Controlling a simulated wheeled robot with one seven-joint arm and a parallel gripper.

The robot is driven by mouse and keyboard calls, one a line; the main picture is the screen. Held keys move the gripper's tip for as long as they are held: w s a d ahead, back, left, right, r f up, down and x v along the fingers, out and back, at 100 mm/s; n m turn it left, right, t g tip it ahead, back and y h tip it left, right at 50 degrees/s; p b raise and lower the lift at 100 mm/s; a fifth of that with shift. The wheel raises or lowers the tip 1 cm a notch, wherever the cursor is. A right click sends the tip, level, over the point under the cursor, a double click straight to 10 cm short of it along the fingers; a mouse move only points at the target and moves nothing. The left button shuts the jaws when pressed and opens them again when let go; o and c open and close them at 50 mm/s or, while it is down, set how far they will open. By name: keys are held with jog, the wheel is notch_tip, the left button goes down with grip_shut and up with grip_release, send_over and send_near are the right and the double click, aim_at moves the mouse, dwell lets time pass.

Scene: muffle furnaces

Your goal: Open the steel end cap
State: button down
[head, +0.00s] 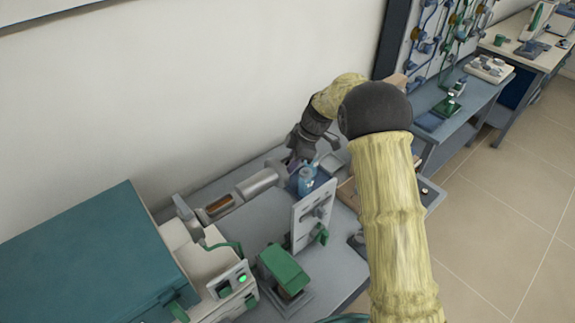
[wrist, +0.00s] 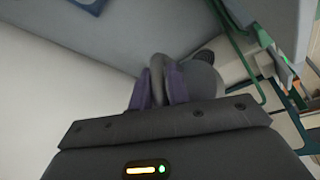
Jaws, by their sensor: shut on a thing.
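The steel end cap (wrist: 206,82) shows in the wrist view as a round grey piece, partly hidden behind my fingers. My gripper (wrist: 160,84) has its two purple fingers closed on a grey upright part of the cap, like a handle. In the head view my gripper (head: 294,163) is at the right end of a steel tube (head: 257,183) lying along the bench. There the cap is mostly hidden by my gripper and the things around it. I cannot tell whether the cap is apart from the tube.
A teal-topped furnace (head: 95,255) stands at the left. A blue container (head: 306,180), a white upright panel (head: 312,215) and a green-topped device (head: 284,268) crowd the bench (head: 240,232). A wall (head: 190,90) runs behind. Floor (head: 490,230) is clear at right.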

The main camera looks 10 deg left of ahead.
jog(key=c, duration=1.4)
grip_release()
jog(key=shift+a, duration=0.1)
jog(key=shift+w+d+r, duration=0.15)
jog(key=shift+d+r, duration=0.05)
jog(key=shift+r, duration=0.25)
jog(key=b+v, duration=0.2)
jog(key=v, duration=1.4)
jog(key=shift+d+r, duration=0.15)
jog(key=shift+d, duration=0.2)
